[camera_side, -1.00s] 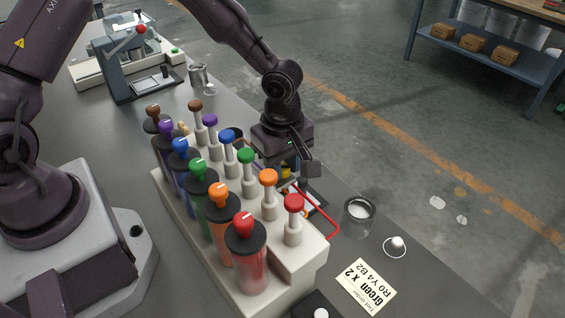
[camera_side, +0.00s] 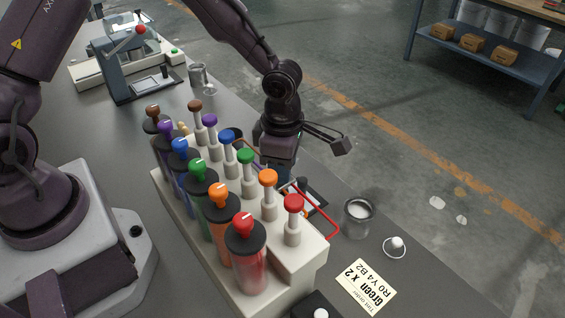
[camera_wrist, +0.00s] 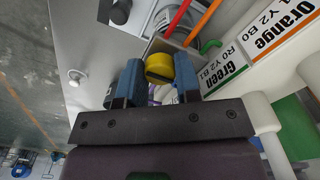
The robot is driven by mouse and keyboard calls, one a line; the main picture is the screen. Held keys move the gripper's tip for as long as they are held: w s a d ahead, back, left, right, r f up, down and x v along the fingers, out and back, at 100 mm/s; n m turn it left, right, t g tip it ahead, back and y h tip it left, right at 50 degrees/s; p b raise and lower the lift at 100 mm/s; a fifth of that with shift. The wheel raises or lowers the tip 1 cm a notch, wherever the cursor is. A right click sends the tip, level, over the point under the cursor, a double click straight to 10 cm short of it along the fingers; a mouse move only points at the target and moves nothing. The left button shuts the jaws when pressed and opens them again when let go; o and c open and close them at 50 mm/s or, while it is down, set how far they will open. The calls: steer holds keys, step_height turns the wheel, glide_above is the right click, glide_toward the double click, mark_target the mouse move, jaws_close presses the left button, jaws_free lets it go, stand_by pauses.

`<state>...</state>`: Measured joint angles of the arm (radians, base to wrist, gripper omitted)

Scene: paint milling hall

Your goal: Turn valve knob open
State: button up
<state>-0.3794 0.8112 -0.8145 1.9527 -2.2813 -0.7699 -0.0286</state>
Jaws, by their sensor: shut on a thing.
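The yellow valve knob (camera_wrist: 159,67) shows between the two blue fingers of my gripper (camera_wrist: 158,76) in the wrist view. My gripper is shut on this knob. In the side view my gripper (camera_side: 278,172) is low behind the dispenser rack, and its fingertips and the yellow knob are hidden there. The cream dispenser rack (camera_side: 296,262) carries a row of coloured cylinders with knobs and a second row of coloured plungers, including a red one (camera_side: 293,203) and a green one (camera_side: 246,157).
A metal cup (camera_side: 358,218) and a small white-knobbed lid (camera_side: 396,246) stand right of the rack. An order card (camera_side: 366,286) lies in front. A red rail (camera_side: 322,215) runs beside the rack. A press (camera_side: 130,70) stands at the back left. Recipe labels (camera_wrist: 222,68) show in the wrist view.

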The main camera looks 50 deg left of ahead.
steer(key=shift+n, duration=0.3)
steer(key=o, duration=0.9)
steer(key=shift+o, duration=0.2)
steer(key=shift+r, duration=0.1)
step_height(320, 180, up, 13)
